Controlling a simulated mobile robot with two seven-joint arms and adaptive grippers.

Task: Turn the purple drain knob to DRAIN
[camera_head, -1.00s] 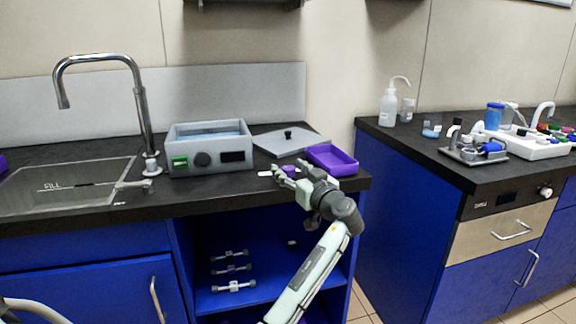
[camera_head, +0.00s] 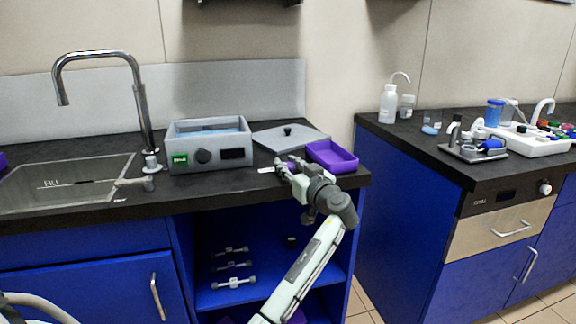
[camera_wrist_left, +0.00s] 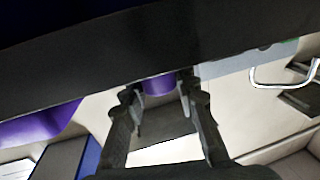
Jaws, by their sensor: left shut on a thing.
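The purple drain knob (camera_wrist_left: 158,84) shows in the left wrist view between the two fingers of my left gripper (camera_wrist_left: 160,98), which is shut on it. In the head view my left gripper (camera_head: 285,167) reaches over the counter's front edge, and the knob is hidden behind its fingers. A white label strip (camera_head: 267,170) lies just left of the fingertips; its text is too small to read. My right gripper is in neither view.
A grey water bath (camera_head: 212,160) stands left of the gripper. A grey lid (camera_head: 292,142) lies behind it, and a purple tray (camera_head: 333,158) sits close on the right. The sink (camera_head: 70,184) and tap (camera_head: 143,110) are further left.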

